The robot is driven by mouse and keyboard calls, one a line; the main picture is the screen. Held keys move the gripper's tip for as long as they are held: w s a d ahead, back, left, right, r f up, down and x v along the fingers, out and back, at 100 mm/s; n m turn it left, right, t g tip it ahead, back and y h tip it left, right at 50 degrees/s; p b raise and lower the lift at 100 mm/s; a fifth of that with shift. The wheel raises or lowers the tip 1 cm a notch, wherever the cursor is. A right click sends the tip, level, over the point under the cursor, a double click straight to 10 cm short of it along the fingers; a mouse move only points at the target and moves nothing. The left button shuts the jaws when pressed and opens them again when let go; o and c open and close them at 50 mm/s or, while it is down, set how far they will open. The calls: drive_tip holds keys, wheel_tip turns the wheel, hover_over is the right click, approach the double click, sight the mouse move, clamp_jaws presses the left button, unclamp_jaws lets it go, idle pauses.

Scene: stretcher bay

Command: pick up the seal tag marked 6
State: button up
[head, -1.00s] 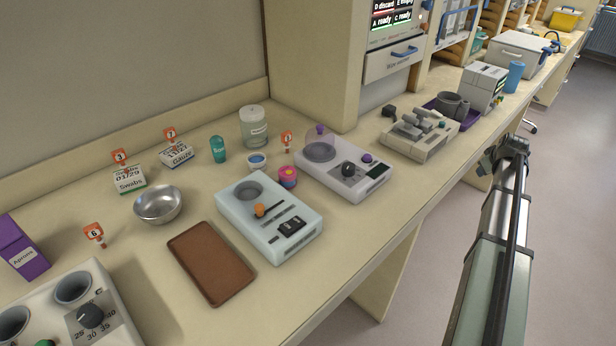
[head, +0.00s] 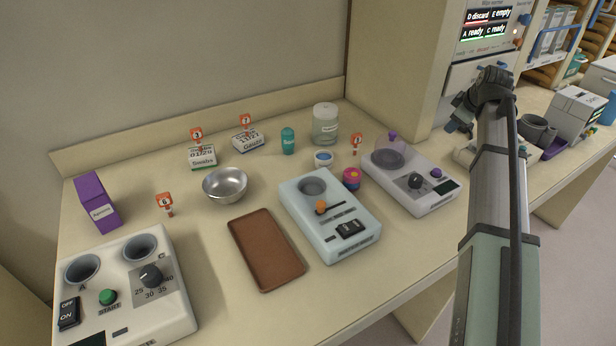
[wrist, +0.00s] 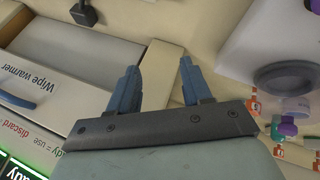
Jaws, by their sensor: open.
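The seal tag marked 6 (head: 165,203) is a small orange tag with a white number panel. It stands upright on the counter, left of the metal bowl (head: 225,186) and right of the purple box. Similar orange tags stand by the Swabs box (head: 202,158), by the Gauze box (head: 248,140) and near the clear-domed device. My gripper (wrist: 160,82) shows in the wrist view with two blue fingers spread apart and nothing between them. In the head view it is at the upper right, far from the tag marked 6.
A purple Aprons box (head: 97,203), a white dial unit (head: 170,312), a brown tray (head: 265,250) and a pale blue device (head: 335,225) stand around the bowl. A domed device (head: 425,190) stands to the right. Bare counter surrounds the tag. A Wipe warmer drawer (wrist: 35,75) is close to my gripper.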

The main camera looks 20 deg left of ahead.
drive_tip(key=s+a+n+g+y, duration=0.2)
drive_tip(key=s+a+n, duration=0.1)
drive_tip(key=a, duration=1.9)
drive_tip(key=n+g, duration=0.8)
drive_tip(key=n, duration=0.2)
approach(162, 195)
drive_tip(key=x, duration=0.4)
drive_tip(key=shift+s+a+f, duration=0.1)
drive_tip(key=shift+s+f, duration=0.1)
drive_tip(key=shift+s, duration=0.15)
drive_tip(key=shift+w+x, duration=0.15)
drive_tip(key=shift+x, duration=1.25)
drive_tip(key=shift+w+x, duration=0.2)
drive_tip(key=shift+x, duration=1.2)
drive_tip(key=shift+f, duration=0.1)
drive_tip(key=shift+c, duration=0.2)
clamp_jaws()
